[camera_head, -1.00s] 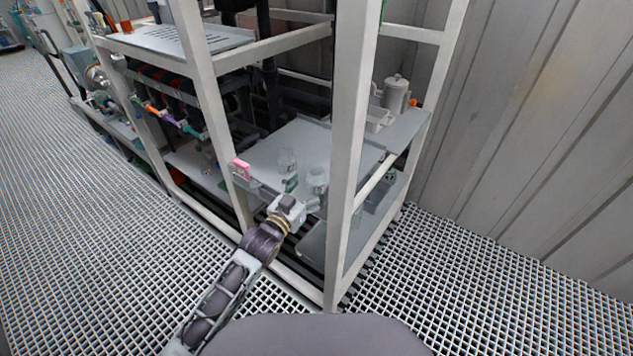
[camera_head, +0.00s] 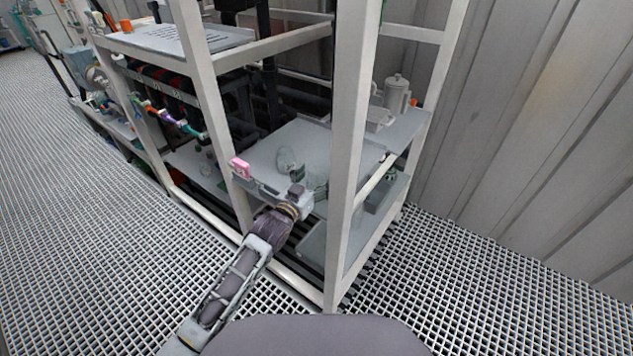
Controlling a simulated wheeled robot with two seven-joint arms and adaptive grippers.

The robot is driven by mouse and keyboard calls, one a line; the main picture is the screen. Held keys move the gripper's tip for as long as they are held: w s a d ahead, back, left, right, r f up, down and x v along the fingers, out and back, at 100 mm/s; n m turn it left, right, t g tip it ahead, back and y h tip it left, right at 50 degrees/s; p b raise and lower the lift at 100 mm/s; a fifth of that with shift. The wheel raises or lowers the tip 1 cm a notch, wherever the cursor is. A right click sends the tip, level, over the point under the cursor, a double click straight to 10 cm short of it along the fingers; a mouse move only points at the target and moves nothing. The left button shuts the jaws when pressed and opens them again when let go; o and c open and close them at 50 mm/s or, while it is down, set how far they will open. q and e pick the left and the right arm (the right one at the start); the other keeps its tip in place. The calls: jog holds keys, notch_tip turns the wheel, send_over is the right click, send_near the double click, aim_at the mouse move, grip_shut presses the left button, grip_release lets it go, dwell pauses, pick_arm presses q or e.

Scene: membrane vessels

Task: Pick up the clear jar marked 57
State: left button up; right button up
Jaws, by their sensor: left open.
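Two clear vessels stand close together on the grey middle shelf (camera_head: 262,152) of the white frame. The left clear jar (camera_head: 287,160) has a round outline with a green patch near it and looks tilted. The right clear jar (camera_head: 316,177) is faint and partly behind my gripper. The numbers are too small to read, so I cannot tell which is marked 57. My left gripper (camera_head: 305,190) is open at the shelf's front edge, just before the right jar. Its fingers are hard to make out, and contact cannot be told. My right gripper is not in view.
A white frame post (camera_head: 345,150) stands close right of my left gripper, and another post (camera_head: 213,110) stands to the left. A pink object (camera_head: 240,168) is at the shelf's front edge. A white lidded canister (camera_head: 396,93) stands at the back right.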

pick_arm(q)
jog(key=shift+w+d, duration=0.2)
jog(key=shift+w, duration=0.1)
jog(key=c, duration=1.1)
